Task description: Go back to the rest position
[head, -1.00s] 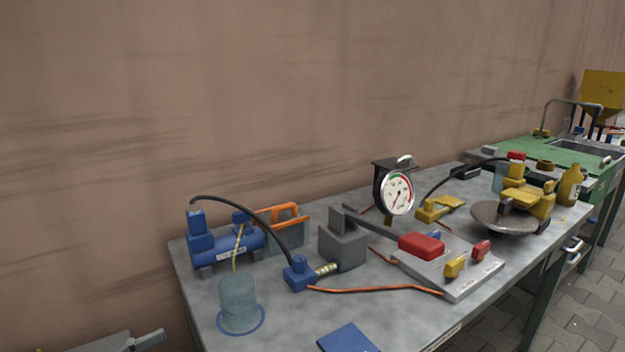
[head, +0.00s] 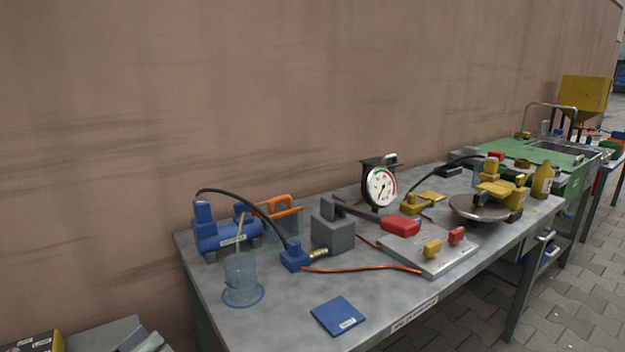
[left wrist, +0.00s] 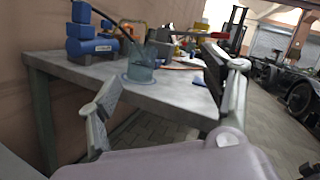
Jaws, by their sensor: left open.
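My left gripper (left wrist: 165,108) shows in the left wrist view, with its two pale grey fingers spread wide and nothing between them. It is in front of the near left end of the grey workbench (left wrist: 175,95), apart from the things on it. The same bench (head: 290,310) crosses the head view along the brown wall. Pale grey parts at the bottom left of the head view are cut off by the frame edge. My right gripper shows in neither view.
The bench holds a blue pump (head: 227,236), a clear beaker (head: 241,278), a blue card (head: 338,315), a round gauge (head: 380,187) and a dark dish (head: 479,208). A green sink bench (head: 535,151) stands beyond. The paved floor (head: 560,300) in front looks clear.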

